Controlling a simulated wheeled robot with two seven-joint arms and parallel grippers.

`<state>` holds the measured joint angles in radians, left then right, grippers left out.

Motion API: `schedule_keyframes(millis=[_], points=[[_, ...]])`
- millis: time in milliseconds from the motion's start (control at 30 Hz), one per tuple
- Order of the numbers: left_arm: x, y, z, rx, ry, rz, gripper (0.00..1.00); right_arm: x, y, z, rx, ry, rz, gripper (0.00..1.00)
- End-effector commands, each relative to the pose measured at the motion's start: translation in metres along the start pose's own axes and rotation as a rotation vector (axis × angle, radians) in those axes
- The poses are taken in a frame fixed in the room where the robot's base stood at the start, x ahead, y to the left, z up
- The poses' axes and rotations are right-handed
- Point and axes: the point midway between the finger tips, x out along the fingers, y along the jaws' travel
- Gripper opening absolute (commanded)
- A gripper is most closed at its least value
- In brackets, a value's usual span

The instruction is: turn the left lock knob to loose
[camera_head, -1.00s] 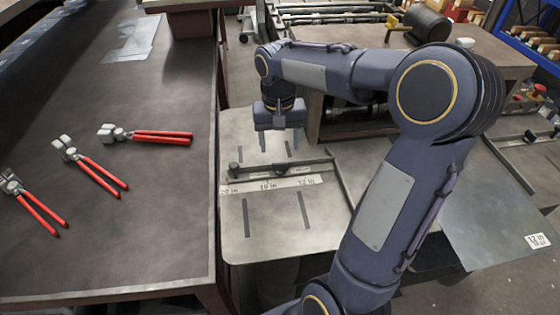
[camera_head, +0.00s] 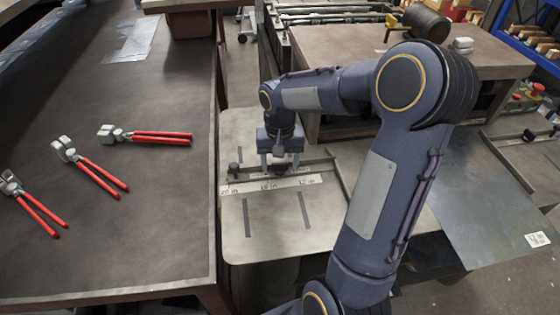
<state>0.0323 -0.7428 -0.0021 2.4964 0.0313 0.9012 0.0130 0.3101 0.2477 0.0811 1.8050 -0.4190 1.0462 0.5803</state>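A flat metal plate (camera_head: 262,240) carries a dark fence bar (camera_head: 318,166) and a white scale strip (camera_head: 308,181) marked in inches. A small dark knob (camera_head: 233,168) stands upright at the bar's left end. Its lock setting is too small to read. My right gripper (camera_head: 281,168) points down over the middle of the bar, to the right of that knob and apart from it. Its two fingers are spread, one on each side of a small part on the bar. Contact cannot be told. My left gripper is out of view.
The dark table (camera_head: 100,235) on the left holds several red-handled pliers (camera_head: 160,137). A workbench (camera_head: 480,60) stands behind my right arm. A sheet of metal (camera_head: 490,215) lies at the right. The near part of the plate is clear.

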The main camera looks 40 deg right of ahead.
Motion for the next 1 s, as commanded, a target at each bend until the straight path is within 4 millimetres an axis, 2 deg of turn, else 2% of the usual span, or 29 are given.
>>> schedule_keyframes(millis=[67, 300, 600, 833, 867, 1000], points=[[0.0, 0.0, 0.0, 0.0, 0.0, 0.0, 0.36, -0.0002, 0.0, -0.0001, 0.0, 0.0, 0.0, 0.5], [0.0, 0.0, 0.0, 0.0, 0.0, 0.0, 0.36, -0.0005, 0.0, -0.0001, 0.0, 0.001, 0.0, 0.19], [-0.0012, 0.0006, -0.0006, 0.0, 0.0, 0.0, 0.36, -0.0008, 0.0003, -0.0004, -0.118, 0.001, 0.0, 0.17], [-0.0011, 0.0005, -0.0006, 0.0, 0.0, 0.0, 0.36, -0.0008, 0.0003, -0.0005, -0.122, 0.002, 0.0, 0.17], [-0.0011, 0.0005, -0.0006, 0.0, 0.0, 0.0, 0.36, -0.0008, 0.0003, -0.0005, -0.122, 0.002, 0.0, 0.41], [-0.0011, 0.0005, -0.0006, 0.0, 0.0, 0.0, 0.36, -0.0008, 0.0003, -0.0005, -0.121, 0.002, 0.0, 0.6]])
